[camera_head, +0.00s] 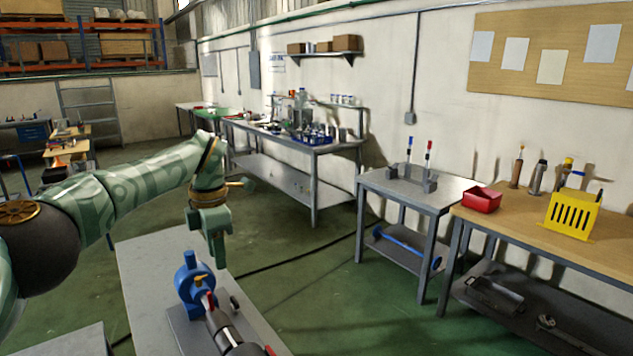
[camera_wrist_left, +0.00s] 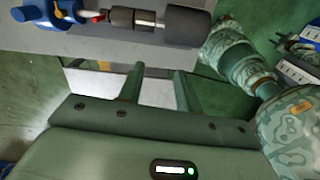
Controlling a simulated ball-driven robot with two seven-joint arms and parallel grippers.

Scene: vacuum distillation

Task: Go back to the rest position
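My left gripper (camera_head: 219,256) hangs pointing down above the grey bench at the lower middle of the head view. In the left wrist view its two fingers (camera_wrist_left: 158,84) stand apart with nothing between them, so it is open and empty. The blue pump (camera_head: 190,283) with a dark cylindrical motor (camera_head: 228,332) is on the bench just below and left of the gripper in the head view. The pump (camera_wrist_left: 48,12) and motor (camera_wrist_left: 185,25) also show in the left wrist view, beyond the fingertips and apart from them.
A grey side table (camera_head: 400,188) and a wooden-topped workbench (camera_head: 520,214) with a red bin (camera_head: 482,200) and a yellow rack (camera_head: 571,215) stand at the right. A long bench (camera_head: 300,147) with glassware runs along the wall. Green floor (camera_head: 320,285) lies open between them, with a dark cable across it.

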